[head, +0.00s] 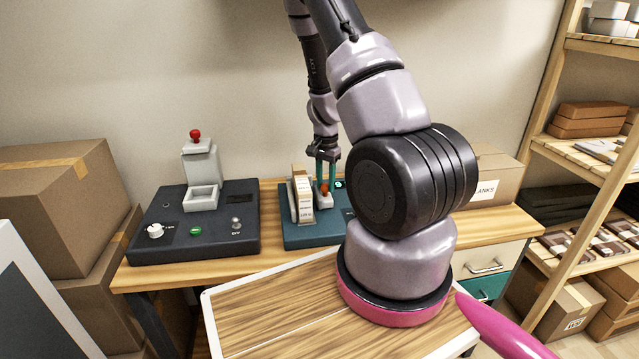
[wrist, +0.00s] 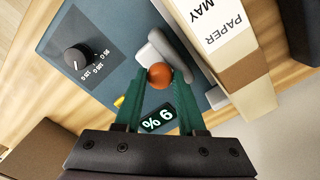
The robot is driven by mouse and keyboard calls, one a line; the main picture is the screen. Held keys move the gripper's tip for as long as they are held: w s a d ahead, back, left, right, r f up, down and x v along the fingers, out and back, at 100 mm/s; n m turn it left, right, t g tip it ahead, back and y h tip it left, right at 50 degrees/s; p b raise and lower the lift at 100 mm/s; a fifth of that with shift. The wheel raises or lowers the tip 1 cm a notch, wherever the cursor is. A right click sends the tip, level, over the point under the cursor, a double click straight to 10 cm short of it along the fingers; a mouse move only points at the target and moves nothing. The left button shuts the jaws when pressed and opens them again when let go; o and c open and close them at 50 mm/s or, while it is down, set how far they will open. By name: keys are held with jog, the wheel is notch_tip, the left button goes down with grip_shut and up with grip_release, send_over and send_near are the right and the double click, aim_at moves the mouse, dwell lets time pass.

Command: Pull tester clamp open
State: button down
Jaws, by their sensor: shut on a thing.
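The tester has a dark blue-teal base (head: 300,232) on the wooden bench, and its base also shows in the wrist view (wrist: 108,42). Its clamp has a grey lever with an orange ball knob (wrist: 160,76); the knob also shows in the head view (head: 323,188). My gripper (head: 327,178) reaches down from behind with teal fingers. In the wrist view my gripper (wrist: 161,82) has its fingertips on both sides of the knob, shut on it. The tester's dial (wrist: 77,57) and lit display (wrist: 158,119) are visible. The jaw's contact area is partly hidden.
A block marked PAPER MAY (wrist: 215,40) stands close beside the lever. A dark press machine (head: 193,225) with a red knob is left on the bench. Cardboard boxes (head: 60,200) are at far left; a carton (head: 495,178) is at right. My arm covers the bench's middle right.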

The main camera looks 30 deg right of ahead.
jog(key=shift+s+d, duration=0.1)
jog(key=shift+d, duration=0.4)
jog(key=c, duration=0.8)
grip_release()
jog(key=shift+d, duration=0.1)
notch_tip(320, 180, up, 11)
jog(key=shift+f, duration=0.1)
